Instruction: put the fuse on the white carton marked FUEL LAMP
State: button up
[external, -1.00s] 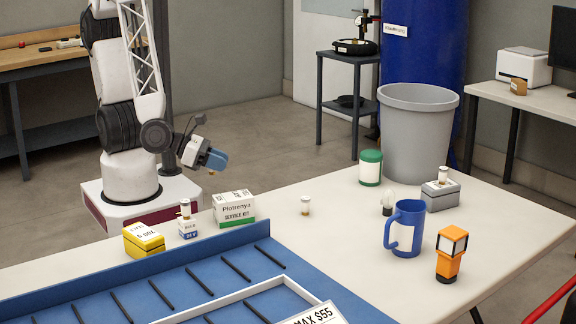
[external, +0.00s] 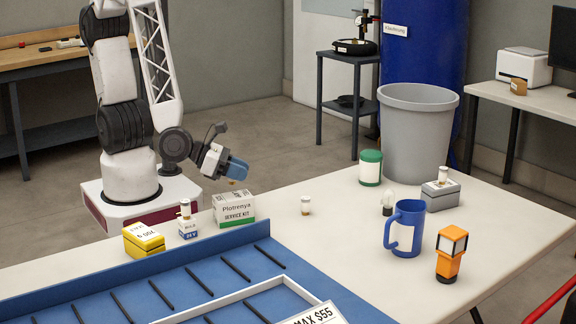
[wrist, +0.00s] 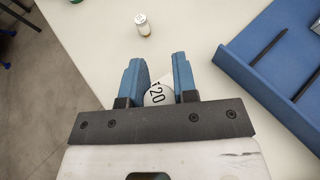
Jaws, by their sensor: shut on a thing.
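My gripper (external: 236,172) is shut on a small whitish fuse with the marking "20" (wrist: 155,94), seen between the blue fingers in the wrist view. In the external view only a small brassy end of it (external: 232,182) shows below the fingers. The gripper is above and behind the white carton with a green band (external: 234,209), whose label reads "Plotrenya SERVICE KIT". I can read no FUEL LAMP marking anywhere. A small white and blue box (external: 188,231) has a fuse-like piece standing on it; its print is too small to read.
A yellow box (external: 143,240) is at the left, by the blue tray's wall (external: 200,252). A blue mug (external: 405,229), orange lamp (external: 451,254), grey box (external: 440,195) and green-lidded jar (external: 370,168) stand to the right.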

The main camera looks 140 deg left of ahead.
aim_at(234, 184)
jog(key=shift+f, duration=1.65)
jog(key=shift+f, duration=0.2)
jog(key=o, duration=0.9)
jog(key=shift+r, duration=0.15)
jog(key=shift+r, duration=0.1)
jog(key=shift+v, duration=0.85)
jog(key=v, duration=1)
jog(key=shift+s+d, duration=0.1)
